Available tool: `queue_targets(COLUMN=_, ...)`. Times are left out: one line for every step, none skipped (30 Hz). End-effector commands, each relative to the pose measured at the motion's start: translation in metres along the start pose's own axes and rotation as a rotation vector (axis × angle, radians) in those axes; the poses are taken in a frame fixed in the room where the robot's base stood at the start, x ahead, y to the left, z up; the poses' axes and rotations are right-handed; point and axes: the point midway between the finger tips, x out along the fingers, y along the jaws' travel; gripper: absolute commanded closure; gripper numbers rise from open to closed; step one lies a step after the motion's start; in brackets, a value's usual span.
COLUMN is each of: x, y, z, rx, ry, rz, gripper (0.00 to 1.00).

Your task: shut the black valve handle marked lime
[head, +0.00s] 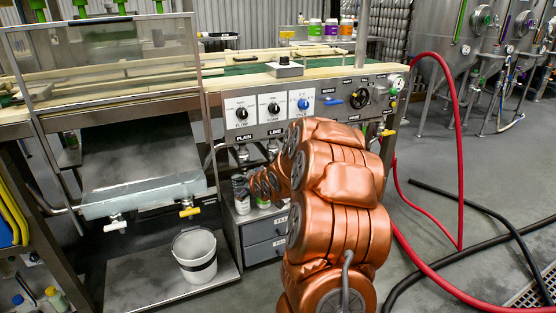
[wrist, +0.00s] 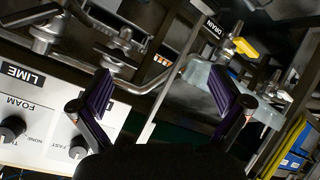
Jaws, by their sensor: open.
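The LIME label (wrist: 22,79) is on the panel at the left edge of the wrist view, and it also shows in the head view (head: 274,146). A metal valve (wrist: 45,40) sits by this label, with a dark bar-like handle (wrist: 35,14) at the upper left; whether it is open or shut is unclear. In the head view my arm largely hides this valve. My gripper (wrist: 160,76) is open and empty, with purple-padded fingers. It is apart from the lime handle, which lies up and left of the fingers.
A second valve (wrist: 121,40) and a bent metal pipe lie ahead of the fingers. A yellow-handled drain valve (wrist: 244,47) is on the right. A white bucket (head: 194,255) stands on a low shelf below. A red hose (head: 457,150) runs across the floor at right.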

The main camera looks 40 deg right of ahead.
Motion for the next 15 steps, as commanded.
queue_targets(x=0.011, y=0.018, z=0.011, rx=-0.008, ry=0.038, rz=0.038, gripper=0.0)
queue_targets(x=0.015, y=0.029, z=0.014, rx=-0.017, ry=0.067, rz=0.062, gripper=0.0)
queue_targets(x=0.021, y=0.042, z=0.021, rx=-0.03, ry=0.101, rz=0.091, gripper=0.0)
queue_targets(x=0.025, y=0.051, z=0.024, rx=-0.041, ry=0.129, rz=0.116, gripper=0.0)
queue_targets(x=0.027, y=0.061, z=0.029, rx=-0.051, ry=0.154, rz=0.139, gripper=0.0)
queue_targets(x=0.03, y=0.074, z=0.034, rx=-0.067, ry=0.189, rz=0.172, gripper=0.0)
queue_targets(x=0.032, y=0.082, z=0.04, rx=-0.075, ry=0.21, rz=0.195, gripper=0.0)
queue_targets(x=0.032, y=0.091, z=0.043, rx=-0.086, ry=0.235, rz=0.219, gripper=0.0)
queue_targets(x=0.032, y=0.102, z=0.049, rx=-0.099, ry=0.262, rz=0.249, gripper=0.0)
queue_targets(x=0.032, y=0.109, z=0.053, rx=-0.109, ry=0.283, rz=0.27, gripper=0.0)
queue_targets(x=0.032, y=0.115, z=0.058, rx=-0.117, ry=0.297, rz=0.288, gripper=0.0)
queue_targets(x=0.031, y=0.122, z=0.063, rx=-0.127, ry=0.319, rz=0.31, gripper=0.0)
queue_targets(x=0.03, y=0.126, z=0.066, rx=-0.134, ry=0.333, rz=0.325, gripper=0.0)
queue_targets(x=0.029, y=0.13, z=0.069, rx=-0.14, ry=0.343, rz=0.338, gripper=0.0)
queue_targets(x=0.028, y=0.135, z=0.071, rx=-0.148, ry=0.357, rz=0.353, gripper=0.0)
